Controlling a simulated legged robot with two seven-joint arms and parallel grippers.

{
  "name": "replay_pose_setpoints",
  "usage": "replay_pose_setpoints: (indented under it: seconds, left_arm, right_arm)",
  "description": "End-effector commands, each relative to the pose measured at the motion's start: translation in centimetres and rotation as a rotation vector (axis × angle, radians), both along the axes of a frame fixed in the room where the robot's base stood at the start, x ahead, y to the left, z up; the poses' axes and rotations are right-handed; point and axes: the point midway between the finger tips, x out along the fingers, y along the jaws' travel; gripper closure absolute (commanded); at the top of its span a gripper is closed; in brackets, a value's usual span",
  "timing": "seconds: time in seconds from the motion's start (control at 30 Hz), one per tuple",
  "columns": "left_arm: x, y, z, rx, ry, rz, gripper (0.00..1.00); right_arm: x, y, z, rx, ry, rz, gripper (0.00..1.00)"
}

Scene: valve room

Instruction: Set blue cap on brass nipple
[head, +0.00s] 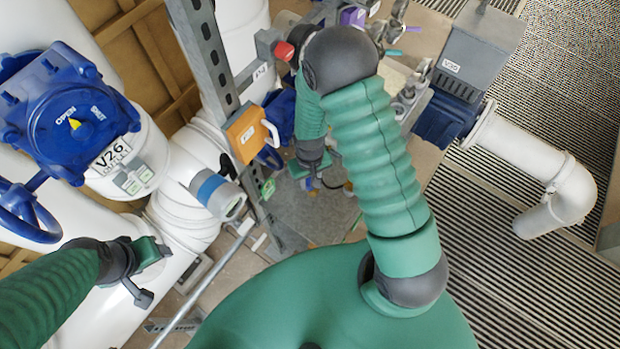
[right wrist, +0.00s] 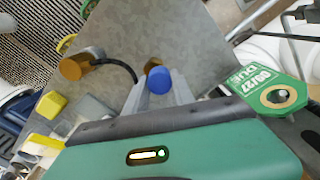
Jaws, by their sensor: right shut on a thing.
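The blue cap (right wrist: 158,80) is between the two grey fingers of my right gripper (right wrist: 159,92), which is shut on it. In the right wrist view a brown-gold, brass-looking piece (right wrist: 151,66) shows just beyond the cap and is partly hidden by it. I cannot tell whether the cap touches it or whether it is the nipple. In the head view my right gripper (head: 309,184) points down over a grey plate, small and partly hidden by its wrist. My left gripper (head: 153,276) is at the lower left, beside white pipework; its jaw state is unclear.
The grey plate (right wrist: 210,45) carries a brown-gold fitting (right wrist: 94,53) with a black hose and an orange-brown round piece (right wrist: 72,69). A green tag (right wrist: 262,84) is close on the right. An upright slotted metal post (head: 208,65) and an orange padlock-like box (head: 247,134) stand left of my right arm.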

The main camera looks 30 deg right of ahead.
Motion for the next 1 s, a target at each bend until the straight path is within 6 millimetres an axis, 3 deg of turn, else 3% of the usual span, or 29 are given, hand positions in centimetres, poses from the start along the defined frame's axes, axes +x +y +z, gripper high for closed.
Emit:
replay_pose_setpoints:
  seconds: [1.0]
  left_arm:
    - [0.0, 0.0, -0.9, 0.0, 0.0, 0.0, 0.44]
  right_arm:
    - [0.0, -1.2, -1.3, 0.0, 0.0, -0.001, 0.99]
